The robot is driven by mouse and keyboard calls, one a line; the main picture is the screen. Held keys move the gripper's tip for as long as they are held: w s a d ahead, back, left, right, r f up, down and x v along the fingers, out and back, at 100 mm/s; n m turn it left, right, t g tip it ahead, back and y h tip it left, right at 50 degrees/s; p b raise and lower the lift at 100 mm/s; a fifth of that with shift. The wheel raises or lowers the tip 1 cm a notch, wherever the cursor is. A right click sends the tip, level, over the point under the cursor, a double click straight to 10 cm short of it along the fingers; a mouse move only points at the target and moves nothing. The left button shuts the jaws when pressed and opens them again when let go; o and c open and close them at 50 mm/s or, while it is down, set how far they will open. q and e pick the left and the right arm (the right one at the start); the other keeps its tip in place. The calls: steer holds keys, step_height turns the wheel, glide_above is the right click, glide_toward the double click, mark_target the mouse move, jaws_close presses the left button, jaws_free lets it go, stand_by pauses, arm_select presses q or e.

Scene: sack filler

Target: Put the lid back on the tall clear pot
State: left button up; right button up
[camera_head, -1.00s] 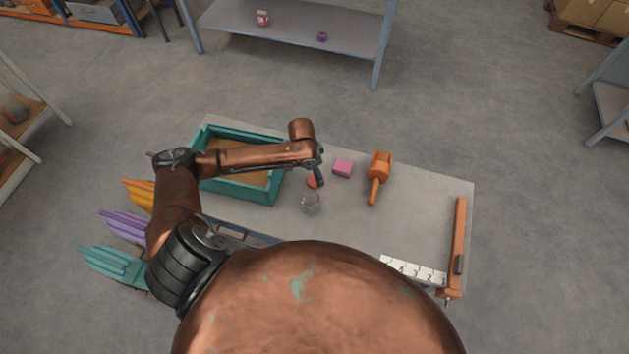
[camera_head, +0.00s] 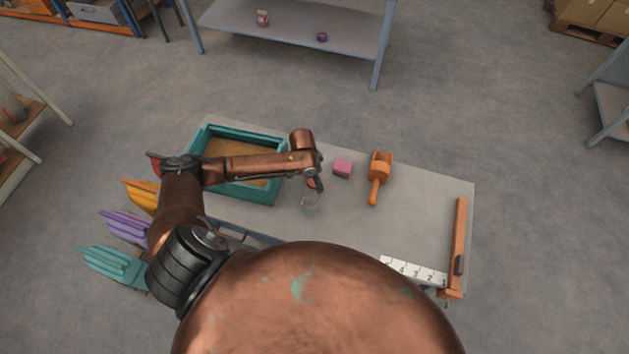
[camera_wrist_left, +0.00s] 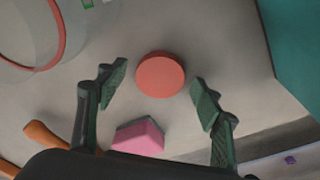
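The tall clear pot (camera_head: 311,204) stands on the table, open at the top, with a red ring around its rim. It also shows in the left wrist view at the upper left (camera_wrist_left: 62,42). The round red lid (camera_wrist_left: 160,74) lies flat on the table beside the pot. My left gripper (camera_wrist_left: 160,90) is open above it, with the lid between the two fingertips in the picture and no visible contact. In the head view my left gripper (camera_head: 318,186) hangs just behind the pot and hides the lid. My right gripper is in neither view.
A pink block (camera_head: 343,168) and an orange scoop (camera_head: 379,178) lie right of the gripper. A teal-walled tray (camera_head: 262,192) is at the left under my arm. A number strip (camera_head: 414,270) and an orange-brown bar (camera_head: 459,240) are at the right. The table's right middle is clear.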

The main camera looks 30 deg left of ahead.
arm_select(q)
steer(key=c, duration=0.7)
step_height(320, 180, up, 10)
steer(key=shift+p, duration=0.5)
